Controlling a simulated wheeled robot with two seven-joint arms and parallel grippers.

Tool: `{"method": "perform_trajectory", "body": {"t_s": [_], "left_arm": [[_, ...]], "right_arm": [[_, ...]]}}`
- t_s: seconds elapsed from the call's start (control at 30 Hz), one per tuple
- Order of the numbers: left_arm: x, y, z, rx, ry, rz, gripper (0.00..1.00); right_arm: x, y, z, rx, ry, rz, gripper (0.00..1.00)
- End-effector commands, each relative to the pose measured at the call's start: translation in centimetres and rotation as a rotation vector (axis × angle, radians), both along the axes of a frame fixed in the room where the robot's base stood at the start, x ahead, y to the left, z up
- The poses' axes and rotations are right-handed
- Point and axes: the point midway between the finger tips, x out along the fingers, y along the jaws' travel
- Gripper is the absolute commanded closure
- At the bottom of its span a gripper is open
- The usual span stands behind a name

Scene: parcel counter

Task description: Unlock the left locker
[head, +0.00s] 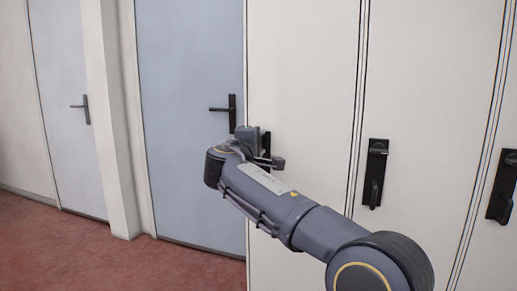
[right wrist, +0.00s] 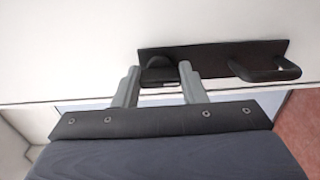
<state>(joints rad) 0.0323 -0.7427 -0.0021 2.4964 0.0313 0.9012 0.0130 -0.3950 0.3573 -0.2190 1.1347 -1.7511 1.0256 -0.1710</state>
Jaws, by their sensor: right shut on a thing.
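The left locker (head: 300,95) is a tall white door just right of the blue-grey door. Its black plate is mostly hidden behind my right gripper (head: 262,148) in the head view. The right wrist view shows the plate (right wrist: 208,58) with a loop-shaped handle (right wrist: 265,71) at its right end and a small rounded black lock knob (right wrist: 158,63) at its left end. My right gripper (right wrist: 158,86) has one grey finger on each side of the knob and is shut on it. The handle is clear of the fingers. My left gripper is not in view.
More white lockers stand to the right, with black handle plates (head: 376,172) and (head: 504,187). A blue-grey door (head: 190,80) with a black lever handle (head: 226,107) is left of the locker. The red floor (head: 80,255) is clear at the left.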

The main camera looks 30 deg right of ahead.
Motion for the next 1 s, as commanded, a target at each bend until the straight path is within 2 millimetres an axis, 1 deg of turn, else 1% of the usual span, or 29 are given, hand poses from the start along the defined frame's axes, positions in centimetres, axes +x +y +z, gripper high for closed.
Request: {"method": "perform_trajectory", "body": {"t_s": [0.47, 0.5, 0.63, 0.67, 0.9, 1.0], "left_arm": [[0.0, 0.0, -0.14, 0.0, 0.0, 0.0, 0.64], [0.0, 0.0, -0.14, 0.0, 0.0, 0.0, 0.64], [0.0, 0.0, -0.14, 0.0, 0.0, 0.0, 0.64], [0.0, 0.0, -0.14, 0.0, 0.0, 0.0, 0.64], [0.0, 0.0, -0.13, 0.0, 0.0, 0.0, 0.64], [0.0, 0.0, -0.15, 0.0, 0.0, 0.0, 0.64]], "right_arm": [[0.01, -0.02, -0.07, 0.011, -0.01, -0.001, 0.85], [0.01, -0.02, -0.07, 0.011, -0.01, -0.001, 0.6], [0.01, -0.02, -0.06, 0.01, -0.01, -0.001, 0.43], [0.0, -0.01, -0.06, 0.01, -0.01, -0.001, 0.4], [-0.01, 0.02, -0.03, 0.009, -0.009, 0.0, 0.4], [-0.31, 0.42, -0.01, 0.009, -0.009, 0.001, 0.4]]}}
